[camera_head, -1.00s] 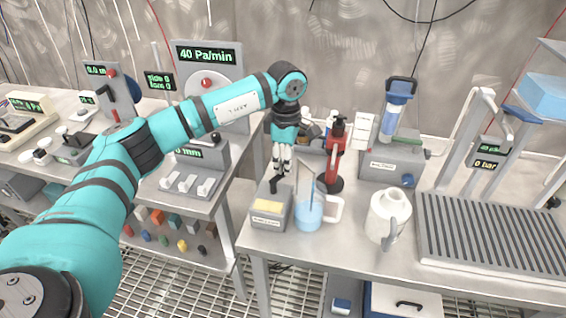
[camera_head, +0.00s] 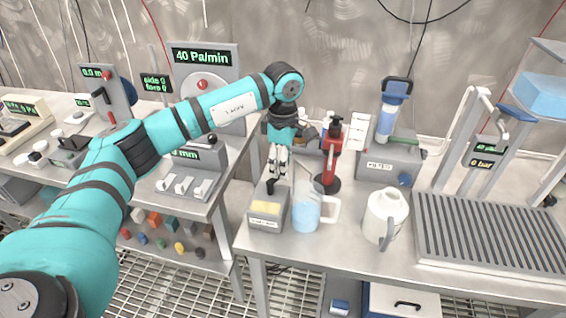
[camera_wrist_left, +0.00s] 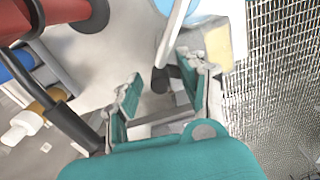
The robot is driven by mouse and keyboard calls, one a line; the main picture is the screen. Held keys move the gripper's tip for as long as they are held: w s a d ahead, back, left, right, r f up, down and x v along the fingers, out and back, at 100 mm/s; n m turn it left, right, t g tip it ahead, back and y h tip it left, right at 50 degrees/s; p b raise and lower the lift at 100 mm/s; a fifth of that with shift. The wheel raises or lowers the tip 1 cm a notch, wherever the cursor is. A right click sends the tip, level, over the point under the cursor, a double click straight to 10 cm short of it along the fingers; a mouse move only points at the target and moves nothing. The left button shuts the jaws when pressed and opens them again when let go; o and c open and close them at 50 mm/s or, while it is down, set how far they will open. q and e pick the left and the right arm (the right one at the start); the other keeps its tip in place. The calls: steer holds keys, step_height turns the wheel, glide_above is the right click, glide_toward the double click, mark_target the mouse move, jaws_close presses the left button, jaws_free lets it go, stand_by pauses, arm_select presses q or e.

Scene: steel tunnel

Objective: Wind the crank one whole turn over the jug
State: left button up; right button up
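A small grey box with a yellow panel (camera_head: 266,208) stands at the table's left edge, with a black crank knob (camera_head: 270,187) on top. A clear jug with blue contents (camera_head: 306,214) stands beside it, with a thin pale slanted plate (camera_head: 303,178) over it. My left gripper (camera_head: 278,173) points down just above the knob. In the left wrist view the gripper (camera_wrist_left: 160,78) is open, its fingers on either side of the black knob (camera_wrist_left: 159,83); I see a gap on the left, and contact on the right is unclear. My right gripper is not in view.
A ribbed tray (camera_head: 488,232) fills the right side.

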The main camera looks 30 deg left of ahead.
arm_select(q)
step_height(320, 180, up, 12)
stand_by(0.6)
stand_by(0.4)
